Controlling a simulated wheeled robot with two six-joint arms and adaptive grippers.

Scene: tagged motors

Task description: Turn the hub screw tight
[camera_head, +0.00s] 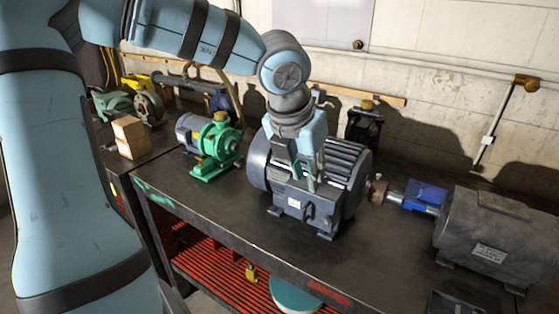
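A dark blue-grey motor (345,205) with cooling fins and a white tag stands on the workbench in the middle of the head view. Its shaft points right to a small brownish hub (378,189). The hub screw is too small to make out. My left gripper (303,183) hangs pointing down in front of the motor's top and hides part of its housing. The hub lies to its right, clear of the fingers. I cannot tell whether the fingers are apart or closed, or whether they touch the motor. My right gripper is out of view.
A large grey motor (500,235) with a tag stands at the right, beside a blue block (425,193) on the shaft line. A green pump (213,143) stands left of the middle motor. Cardboard boxes (131,137) lie further left. The bench front (250,225) is fairly clear.

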